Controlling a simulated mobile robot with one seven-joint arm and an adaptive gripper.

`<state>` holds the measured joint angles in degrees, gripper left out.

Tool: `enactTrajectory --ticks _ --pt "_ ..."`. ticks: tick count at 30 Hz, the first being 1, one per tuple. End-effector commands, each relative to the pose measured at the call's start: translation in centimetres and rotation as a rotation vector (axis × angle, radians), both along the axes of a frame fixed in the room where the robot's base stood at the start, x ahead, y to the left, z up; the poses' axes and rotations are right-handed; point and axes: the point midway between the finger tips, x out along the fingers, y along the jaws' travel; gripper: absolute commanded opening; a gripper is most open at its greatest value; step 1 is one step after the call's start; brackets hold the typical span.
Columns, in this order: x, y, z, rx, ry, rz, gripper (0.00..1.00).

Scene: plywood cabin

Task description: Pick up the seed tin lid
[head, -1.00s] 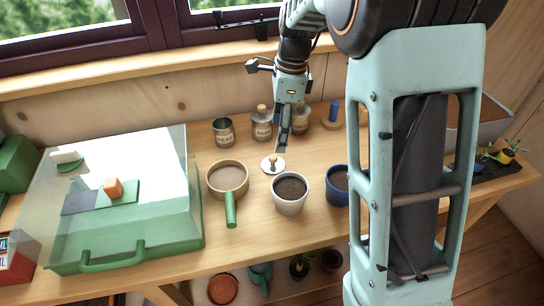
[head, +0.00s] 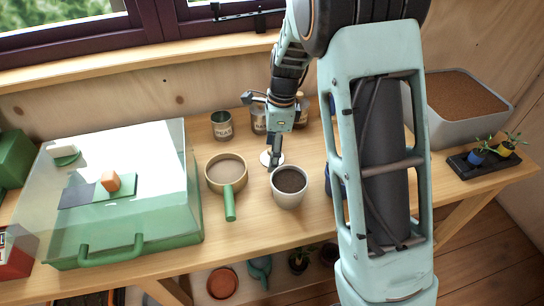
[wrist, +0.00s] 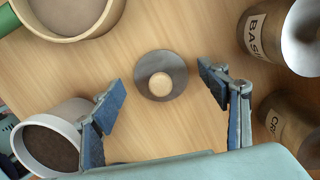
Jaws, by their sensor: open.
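The seed tin lid is a small round metal disc with a wooden knob on top. It lies flat on the wooden bench, between the sieve and the white pot. In the wrist view the lid (wrist: 161,86) is centred between and ahead of the two fingertips, with clear space on both sides. My gripper (wrist: 162,92) is open and empty, its blue-padded fingers spread apart. In the head view my gripper (head: 275,158) points down right at the lid (head: 266,158), hiding part of it.
A sieve (head: 211,182) with a green handle stands left of the lid, a white pot of soil (head: 290,199) in front. Labelled tins, including the PEAS tin (head: 222,131), stand behind. A green clear-lidded case (head: 180,245) fills the left bench. A soil tub (head: 470,130) is far right.

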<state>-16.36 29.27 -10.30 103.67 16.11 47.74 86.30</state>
Motion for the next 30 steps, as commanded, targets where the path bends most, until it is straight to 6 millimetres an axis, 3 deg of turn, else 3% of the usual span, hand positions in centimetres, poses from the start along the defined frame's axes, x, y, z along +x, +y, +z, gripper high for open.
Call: enactTrajectory --ticks 4,22,30 --pt "0.00 0.01 0.03 0.000 0.000 0.000 0.66" --pt "-0.06 0.01 -0.05 0.000 0.002 0.000 0.05" --pt "0.04 -0.01 -0.04 -0.001 -0.001 0.000 0.04"
